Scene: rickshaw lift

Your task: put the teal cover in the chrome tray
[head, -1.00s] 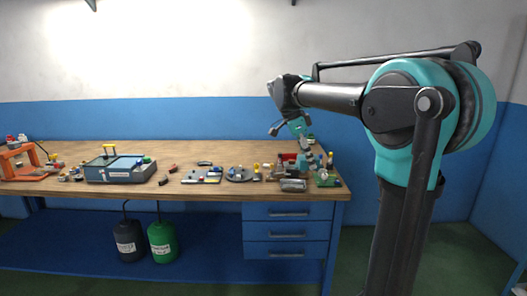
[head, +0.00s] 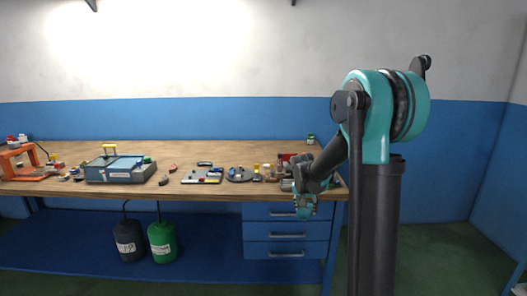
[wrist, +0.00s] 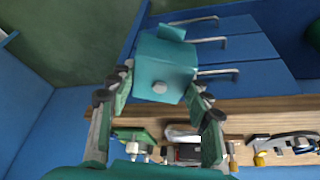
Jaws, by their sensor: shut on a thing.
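My gripper (head: 306,208) is in front of the bench's right end, low before the drawers in the head view. In the wrist view my gripper (wrist: 158,82) has its two fingers on either side of a boxy teal cover (wrist: 165,58) with a small grey knob, and is shut on it. The cover is held clear of the bench, off its front edge. A shiny silver tray, apparently the chrome tray (wrist: 181,133), lies near the bench edge beyond the fingers. My arm hides most of it in the head view.
The wooden bench (head: 225,150) holds a grey toolbox (head: 119,173), a small board (head: 201,176), a dark round plate (head: 239,175) and an orange frame (head: 18,162). Small clutter surrounds the tray. Blue drawers (head: 286,232) stand below. The bench's back strip is mostly clear.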

